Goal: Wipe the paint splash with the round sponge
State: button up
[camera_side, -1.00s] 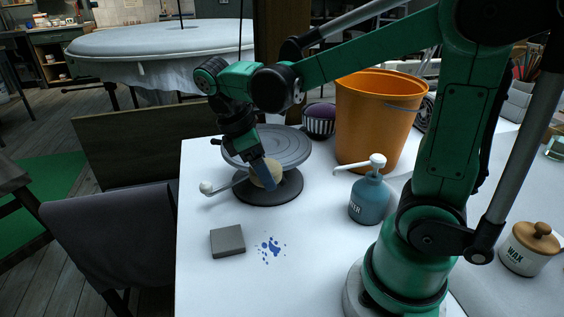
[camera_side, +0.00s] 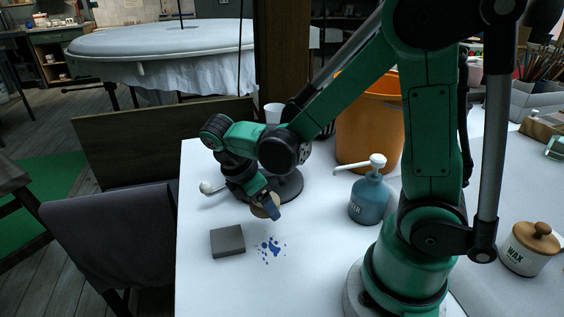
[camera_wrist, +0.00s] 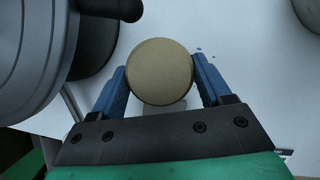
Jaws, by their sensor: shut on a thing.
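The round sponge (camera_wrist: 160,72) is a tan disc between the blue fingers of my gripper (camera_wrist: 162,85) in the wrist view. In the side view my gripper (camera_side: 267,208) is shut on the sponge (camera_side: 262,208) and holds it above the white table, behind the paint splash. The paint splash (camera_side: 271,246) is a cluster of blue blots and drops on the table, uncovered. In the wrist view only a few small specks of it show, just right of the sponge.
A grey block (camera_side: 228,241) lies left of the splash. A blue pump bottle (camera_side: 370,199) stands to the right, with an orange bucket (camera_side: 368,130) behind it. A dark round turntable base (camera_side: 288,186) is behind my gripper. The table in front of the splash is clear.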

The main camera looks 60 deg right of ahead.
aim_at(270, 237)
jog(key=shift+f, duration=2.9)
jog(key=shift+s+a+r, duration=0.2)
jog(key=shift+s+a, duration=0.35)
jog(key=shift+a, duration=0.05)
jog(key=shift+s+a+f, duration=0.2)
jog(key=shift+s+a, duration=0.4)
jog(key=shift+a, duration=0.25)
jog(key=shift+s+a, duration=1.15)
jog(key=shift+a, duration=0.25)
jog(key=shift+w+d, duration=0.35)
jog(key=shift+d, duration=0.05)
jog(key=shift+d+r, duration=0.15)
jog(key=shift+d, duration=0.15)
jog(key=shift+w+d, duration=0.6)
jog(key=shift+w, duration=0.1)
jog(key=shift+w+d, duration=0.3)
jog(key=shift+d, duration=0.25)
jog(key=shift+w+d, duration=0.3)
jog(key=shift+w, duration=0.05)
jog(key=shift+w+d+r, duration=0.1)
jog(key=shift+w+d, duration=0.3)
jog(key=shift+d, duration=0.1)
jog(key=shift+w+d+r, duration=0.1)
jog(key=shift+r, duration=0.55)
jog(key=shift+w+d+r, duration=0.1)
jog(key=shift+r, duration=3)
